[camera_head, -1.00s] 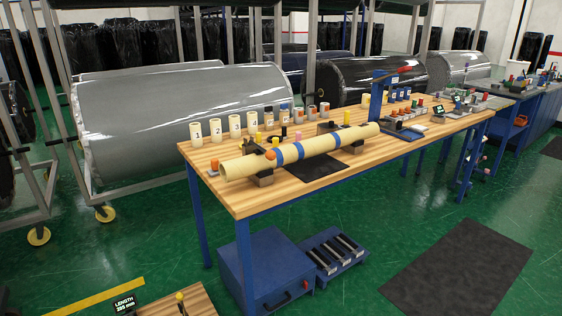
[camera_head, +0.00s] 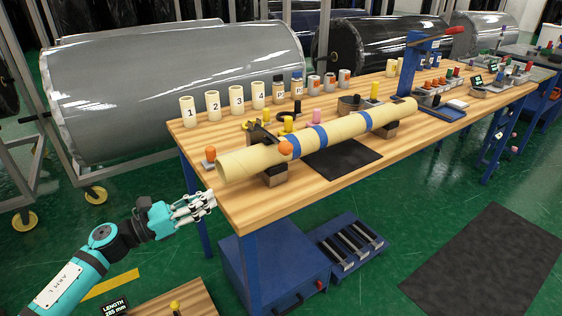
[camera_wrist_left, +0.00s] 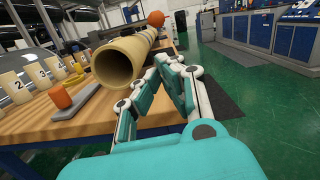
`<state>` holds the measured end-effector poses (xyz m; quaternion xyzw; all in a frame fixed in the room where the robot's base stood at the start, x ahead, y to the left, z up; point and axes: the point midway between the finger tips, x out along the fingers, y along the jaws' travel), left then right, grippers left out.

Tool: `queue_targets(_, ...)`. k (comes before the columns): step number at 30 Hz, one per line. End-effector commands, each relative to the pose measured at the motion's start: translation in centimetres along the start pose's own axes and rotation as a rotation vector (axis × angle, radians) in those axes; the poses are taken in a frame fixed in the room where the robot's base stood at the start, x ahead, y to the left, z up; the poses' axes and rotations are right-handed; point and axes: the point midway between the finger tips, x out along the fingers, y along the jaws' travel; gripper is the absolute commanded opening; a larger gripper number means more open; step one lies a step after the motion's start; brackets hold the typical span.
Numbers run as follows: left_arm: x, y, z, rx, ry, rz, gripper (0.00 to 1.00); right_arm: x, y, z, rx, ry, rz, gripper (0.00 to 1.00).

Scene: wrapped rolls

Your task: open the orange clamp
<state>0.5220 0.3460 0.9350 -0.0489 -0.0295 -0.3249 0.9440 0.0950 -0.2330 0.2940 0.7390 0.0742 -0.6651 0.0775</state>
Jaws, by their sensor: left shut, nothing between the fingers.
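A long cream tube (camera_head: 338,130) with blue bands lies across dark support blocks (camera_head: 276,176) on the wooden table. An orange ball knob (camera_head: 286,148), seemingly part of the orange clamp, sits at the tube near its front-left end. It also shows in the left wrist view (camera_wrist_left: 155,18), above the tube (camera_wrist_left: 122,62). Whether the clamp is closed is unclear. A separate orange cylinder (camera_head: 210,153) stands on a grey plate, also in the wrist view (camera_wrist_left: 59,97). My left gripper (camera_head: 211,199) is shut and empty beside the table's left front corner, apart from the tube. My right gripper is not in view.
Numbered cream rolls (camera_head: 213,105) stand in a row at the table's back left. A black mat (camera_head: 342,160) lies under the tube. A blue press (camera_head: 412,66) with a red handle stands farther right. A blue cabinet (camera_head: 272,268) is under the table.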

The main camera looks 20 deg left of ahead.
Motion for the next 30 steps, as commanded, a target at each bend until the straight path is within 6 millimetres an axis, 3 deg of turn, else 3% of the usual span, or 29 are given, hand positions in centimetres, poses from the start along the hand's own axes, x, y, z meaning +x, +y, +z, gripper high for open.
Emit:
queue_targets(5,0.1,0.1,0.0,-0.003,-0.001,0.003,0.00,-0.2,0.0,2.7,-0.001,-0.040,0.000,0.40)
queue_targets(11,1.9,0.1,0.3,-0.005,-0.005,0.003,0.00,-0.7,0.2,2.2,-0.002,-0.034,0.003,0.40)
queue_targets(18,7.0,0.2,0.4,-0.005,-0.005,0.003,0.00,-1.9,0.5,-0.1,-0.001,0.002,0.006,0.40)
queue_targets(30,15.7,0.2,0.4,-0.008,-0.005,0.004,0.00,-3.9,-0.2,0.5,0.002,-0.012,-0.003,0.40)
